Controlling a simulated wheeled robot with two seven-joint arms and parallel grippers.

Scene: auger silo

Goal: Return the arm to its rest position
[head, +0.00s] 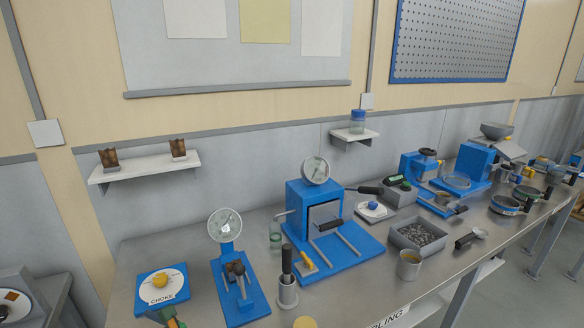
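Neither of my arms nor grippers shows in the head view. The steel workbench (350,293) runs from the lower left to the right. On it stand a blue plate with a white dial marked CHOKE (162,285), a blue stand with a round gauge (225,226), and a larger blue press-like device with a gauge (310,200). No object is seen held.
A grey tray of dark pellets (419,236), a metal cup (409,265) and a holder with a black-handled tool (287,290) crowd the bench. More blue devices (476,168) stand farther right. Wall shelves (146,172) stick out above. Open floor (535,290) shows lower right.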

